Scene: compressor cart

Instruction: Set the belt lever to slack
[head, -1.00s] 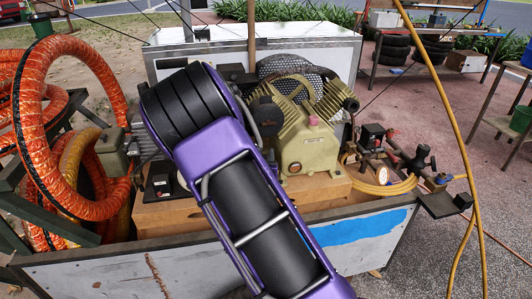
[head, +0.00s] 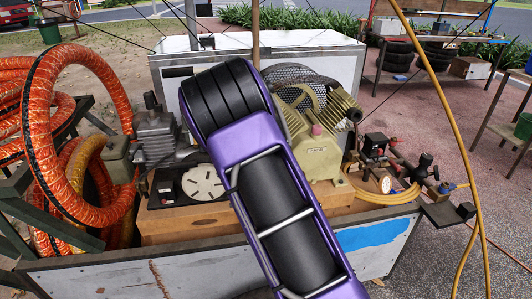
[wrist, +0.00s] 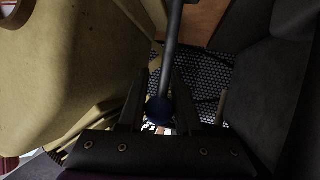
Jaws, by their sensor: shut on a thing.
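The belt lever shows in the wrist view as a grey rod (wrist: 172,38) with a dark blue round knob (wrist: 158,110). My gripper (wrist: 160,90) has one finger on each side of the lever at the knob and is shut on it. The rod runs away from between the fingers toward the top of the view. In the head view my purple and black arm covers the lever and my gripper. The beige compressor (head: 318,155) stands just right of my arm. The lever's marked positions cannot be seen.
A perforated belt guard (head: 297,78) stands behind the compressor; perforated metal (wrist: 205,75) also shows beyond my fingers. A grey engine (head: 155,135) is left of my arm. Orange hoses (head: 40,100) crowd the left. A yellow hose (head: 440,90) hangs at the right.

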